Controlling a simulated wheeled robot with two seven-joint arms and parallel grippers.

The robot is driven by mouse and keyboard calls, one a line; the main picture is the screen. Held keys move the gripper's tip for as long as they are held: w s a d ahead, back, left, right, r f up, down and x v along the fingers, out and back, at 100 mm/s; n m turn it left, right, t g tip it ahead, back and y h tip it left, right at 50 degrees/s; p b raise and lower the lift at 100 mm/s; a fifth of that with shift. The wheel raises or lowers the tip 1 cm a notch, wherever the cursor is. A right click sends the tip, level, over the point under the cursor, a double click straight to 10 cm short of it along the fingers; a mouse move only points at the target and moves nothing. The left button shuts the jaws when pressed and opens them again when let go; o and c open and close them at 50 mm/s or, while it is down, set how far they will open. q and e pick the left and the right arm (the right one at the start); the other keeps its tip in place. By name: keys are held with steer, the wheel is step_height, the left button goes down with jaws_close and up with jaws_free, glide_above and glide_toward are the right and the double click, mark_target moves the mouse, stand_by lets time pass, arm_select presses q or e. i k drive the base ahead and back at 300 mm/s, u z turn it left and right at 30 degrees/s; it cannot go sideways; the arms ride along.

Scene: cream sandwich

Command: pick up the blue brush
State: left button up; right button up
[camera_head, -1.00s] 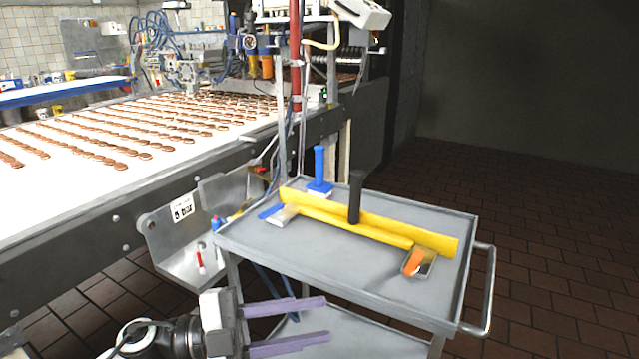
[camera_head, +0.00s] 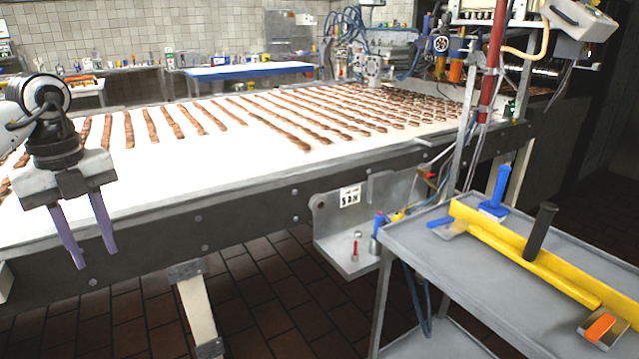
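The blue brush (camera_head: 497,190) stands on the grey cart at the right, its blue handle upright and its blue base near the cart's back edge. The yellow squeegee in front hides a little of its lower part. My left gripper (camera_head: 93,257) is at the far left, in front of the conveyor's side, with its two purple fingers pointing down. The fingers are apart with nothing between them. It is far to the left of the brush. My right gripper is not in view.
The grey cart (camera_head: 405,238) also carries a yellow squeegee (camera_head: 535,262) with a black handle, a blue-handled scraper (camera_head: 440,223) and an orange-handled scraper (camera_head: 601,326). The white conveyor (camera_head: 200,180) with rows of brown sandwiches runs behind. Tiled floor (camera_head: 270,310) lies between gripper and cart.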

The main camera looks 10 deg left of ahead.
mark_target(493, 210)
steer(key=u, duration=0.65)
steer(key=i, duration=1.55)
steer(key=z, duration=1.4)
steer(key=i, duration=0.6)
steer(key=z, duration=2.3)
